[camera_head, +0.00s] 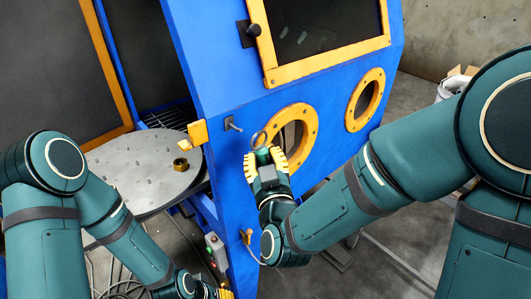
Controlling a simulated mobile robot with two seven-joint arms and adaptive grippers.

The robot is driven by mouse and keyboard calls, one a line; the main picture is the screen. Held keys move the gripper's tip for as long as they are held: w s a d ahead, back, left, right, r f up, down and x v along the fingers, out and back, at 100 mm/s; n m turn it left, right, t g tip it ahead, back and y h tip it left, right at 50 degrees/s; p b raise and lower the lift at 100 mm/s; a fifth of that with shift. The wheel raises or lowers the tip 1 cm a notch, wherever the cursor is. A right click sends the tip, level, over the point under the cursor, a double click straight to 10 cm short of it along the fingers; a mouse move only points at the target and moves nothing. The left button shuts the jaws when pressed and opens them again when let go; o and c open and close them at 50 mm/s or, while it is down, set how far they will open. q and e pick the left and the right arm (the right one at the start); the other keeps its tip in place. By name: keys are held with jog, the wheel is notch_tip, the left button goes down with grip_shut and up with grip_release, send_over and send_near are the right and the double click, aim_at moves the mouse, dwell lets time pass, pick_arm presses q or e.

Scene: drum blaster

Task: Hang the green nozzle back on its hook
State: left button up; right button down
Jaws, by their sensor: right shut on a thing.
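The green nozzle (263,154) is between the yellow fingers of my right gripper (264,158), which is shut on it in front of the blue cabinet. A ring-shaped part (258,140) shows at its top. The fingers hide much of the nozzle. A metal hook (233,124) sticks out of the cabinet's front, up and left of the nozzle and apart from it. My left gripper (226,294) shows only a bit of yellow at the bottom edge; the rest is cut off, so its opening cannot be made out.
The blue blast cabinet (225,70) has a yellow-framed window (325,72) and two round yellow-rimmed ports (365,100). Its door stands open at left over a round metal turntable (140,165) bearing a brass-coloured nut (181,164). A small control box (216,250) sits low on the cabinet's left.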

aim_at(242, 138)
jog(key=shift+r, duration=0.1)
jog(key=shift+w+a+p, duration=0.3)
jog(key=shift+w+a, duration=0.2)
jog(key=shift+w, duration=0.1)
jog(key=w, duration=0.1)
jog(key=w+a+p, duration=0.1)
jog(key=w+a, duration=0.1)
jog(key=shift+w+a+f, duration=0.15)
jog(key=shift+a+f, duration=0.05)
jog(key=shift+f, duration=0.1)
jog(key=shift+w+a+f+b, duration=0.3)
jog(key=shift+w+f+b, duration=0.15)
jog(key=shift+f+b, duration=0.05)
jog(key=shift+w+a+f+b, duration=0.1)
jog(key=shift+w+b, duration=0.05)
jog(key=shift+b, duration=0.25)
